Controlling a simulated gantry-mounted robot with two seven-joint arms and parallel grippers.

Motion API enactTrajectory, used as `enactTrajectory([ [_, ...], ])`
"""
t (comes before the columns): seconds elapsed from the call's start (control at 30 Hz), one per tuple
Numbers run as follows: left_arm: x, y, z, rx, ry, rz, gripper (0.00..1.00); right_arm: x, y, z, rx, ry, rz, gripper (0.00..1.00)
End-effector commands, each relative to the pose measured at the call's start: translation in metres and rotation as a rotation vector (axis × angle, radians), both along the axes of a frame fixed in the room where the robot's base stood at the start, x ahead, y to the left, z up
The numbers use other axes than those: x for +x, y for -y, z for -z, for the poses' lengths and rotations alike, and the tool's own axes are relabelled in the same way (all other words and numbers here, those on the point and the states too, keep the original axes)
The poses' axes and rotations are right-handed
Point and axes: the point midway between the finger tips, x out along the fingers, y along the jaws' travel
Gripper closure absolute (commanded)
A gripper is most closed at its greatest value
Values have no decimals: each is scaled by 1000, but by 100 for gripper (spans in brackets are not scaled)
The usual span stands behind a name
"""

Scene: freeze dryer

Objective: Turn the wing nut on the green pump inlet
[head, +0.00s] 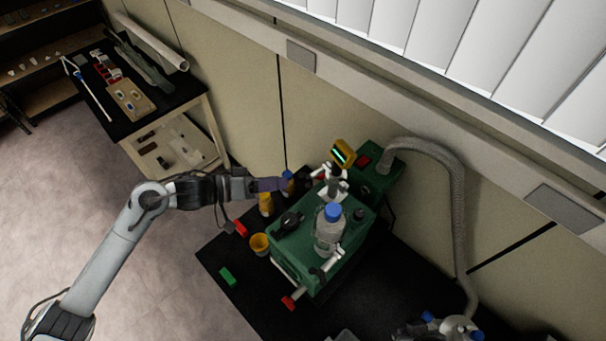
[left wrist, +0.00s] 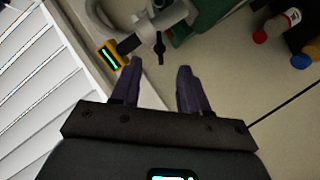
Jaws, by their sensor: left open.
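The green pump (head: 338,262) stands on the black table in the head view. Its pale metal inlet fitting (head: 331,186) rises from the top, next to a yellow gauge (head: 343,152). In the left wrist view, the inlet fitting (left wrist: 172,20) shows at the top, with a dark wing nut (left wrist: 160,47) pointing down between the fingertip lines. My left gripper (head: 284,184) is open and empty, just left of the inlet. In the left wrist view its dark purple fingers (left wrist: 158,69) stand apart, short of the wing nut.
A clear bottle with a blue cap (head: 332,212) stands by the pump top. A grey hose (head: 457,200) arches to the right. A yellow cup (head: 259,243) and small green block (head: 227,276) are at the left. A shelf table (head: 190,118) stands farther back.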

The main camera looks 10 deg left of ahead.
Motion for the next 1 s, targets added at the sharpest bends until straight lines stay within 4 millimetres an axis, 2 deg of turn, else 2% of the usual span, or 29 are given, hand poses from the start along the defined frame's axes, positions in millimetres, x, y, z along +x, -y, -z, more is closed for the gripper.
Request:
enactTrajectory([
  [0.3,21,47,11,-1,1,0,55,-2,0,-10,-1,-5,-1,100],
  [0.5,31,67,19,2,2,0,55,-1,0,-14,-1,-3,0,100],
  [0.7,35,76,22,4,4,-1,55,0,0,-15,0,0,0,100],
  [1.0,36,78,23,4,4,0,55,0,-1,-16,4,0,3,100],
])
